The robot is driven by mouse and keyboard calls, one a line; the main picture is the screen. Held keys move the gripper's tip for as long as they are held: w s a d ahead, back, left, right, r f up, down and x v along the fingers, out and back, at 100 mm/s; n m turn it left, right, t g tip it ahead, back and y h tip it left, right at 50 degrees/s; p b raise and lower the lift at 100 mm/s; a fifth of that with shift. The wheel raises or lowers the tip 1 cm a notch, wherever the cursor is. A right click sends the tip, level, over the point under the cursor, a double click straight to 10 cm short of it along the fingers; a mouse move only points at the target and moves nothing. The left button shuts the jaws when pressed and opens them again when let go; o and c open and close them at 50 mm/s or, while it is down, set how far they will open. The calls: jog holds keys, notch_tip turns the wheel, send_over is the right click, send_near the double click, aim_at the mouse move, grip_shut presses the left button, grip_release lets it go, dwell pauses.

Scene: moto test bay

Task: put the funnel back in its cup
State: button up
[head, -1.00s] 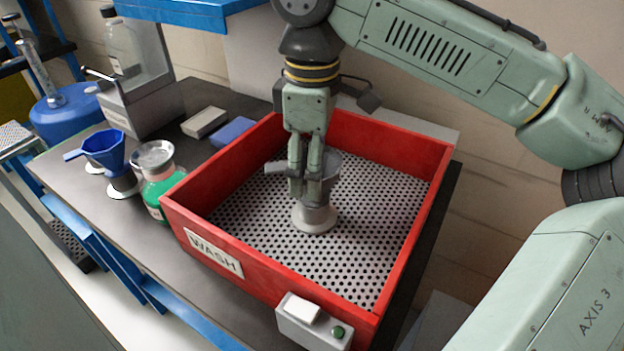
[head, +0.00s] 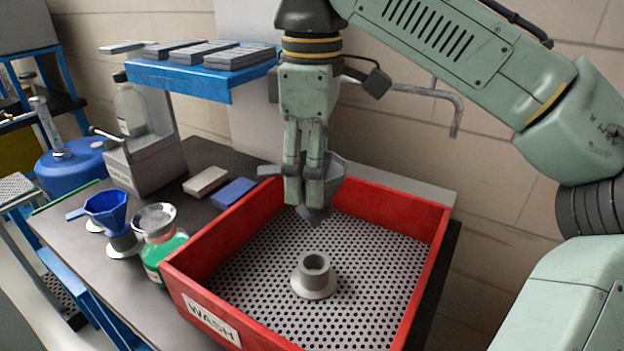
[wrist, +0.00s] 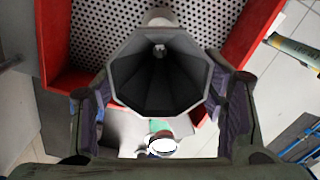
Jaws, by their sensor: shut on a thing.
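My gripper (head: 308,200) is shut on a grey funnel (head: 330,172) and holds it above the red wash tray. The funnel's spout points down, and its wide faceted mouth (wrist: 158,72) faces the wrist camera between my fingers. The funnel is clear of the cup.
The red wash tray (head: 218,245) has raised walls around the cup. A bottle with green liquid (head: 160,247) stands just left of it. Grey (head: 206,181) and blue (head: 234,192) blocks lie behind. A blue shelf (head: 190,82) and a hooked pipe (head: 440,95) are at the back.

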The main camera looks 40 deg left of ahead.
notch_tip(320, 180, up, 4)
jog(key=p, duration=0.3)
jog(key=shift+a, duration=0.1)
dwell(0.4)
